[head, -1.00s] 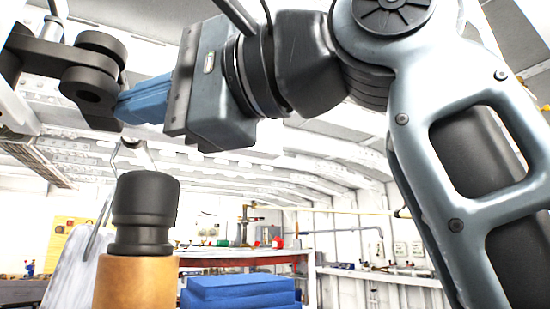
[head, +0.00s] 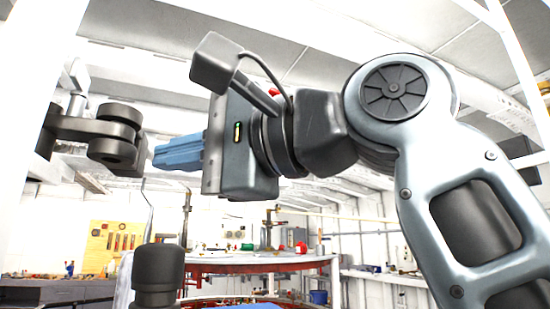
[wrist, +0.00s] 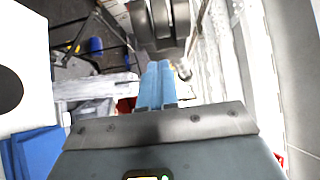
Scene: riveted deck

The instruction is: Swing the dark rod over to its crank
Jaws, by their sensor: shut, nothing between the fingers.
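A dark jointed fitting (head: 115,140) with thick round lugs sticks out from a dark upright at the left of the head view. Its forked end also shows at the top of the wrist view (wrist: 158,20). I cannot tell which part of it is the rod and which is the crank. My gripper (head: 157,157) has blue fingers, shut and empty, pointing left at the fitting's right end. In the wrist view the blue fingers (wrist: 157,80) point up toward the fork. The fingertips look close to it but not around it; contact cannot be told.
A dark stepped cylinder (head: 158,270) stands below the gripper in the head view. A red-edged workbench (head: 255,264) with small items stands behind. A yellow tool board (head: 115,245) hangs at the back left. The air right of the fitting and below my arm looks mostly clear.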

